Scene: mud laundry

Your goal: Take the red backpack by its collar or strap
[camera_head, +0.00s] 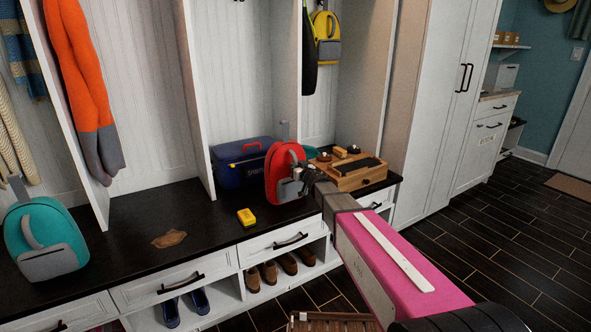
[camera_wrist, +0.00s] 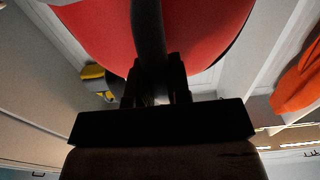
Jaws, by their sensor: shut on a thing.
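The red backpack (camera_head: 281,166) with a grey front pocket stands on the dark bench top, left of the wooden box. My gripper (camera_head: 306,178) reaches it from the right, at the backpack's right side. In the wrist view the red backpack (camera_wrist: 190,30) fills the upper middle, with a dark strap (camera_wrist: 148,30) running down between the fingers. My gripper (camera_wrist: 156,88) is shut on this strap. The exact contact is partly hidden by the dark fingers.
A blue box (camera_head: 232,165) stands behind the backpack, and a wooden box (camera_head: 352,174) to its right. A yellow block (camera_head: 246,217) and a brown patch (camera_head: 169,239) lie on the bench (camera_head: 205,225). A teal backpack (camera_head: 43,235) stands far left.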

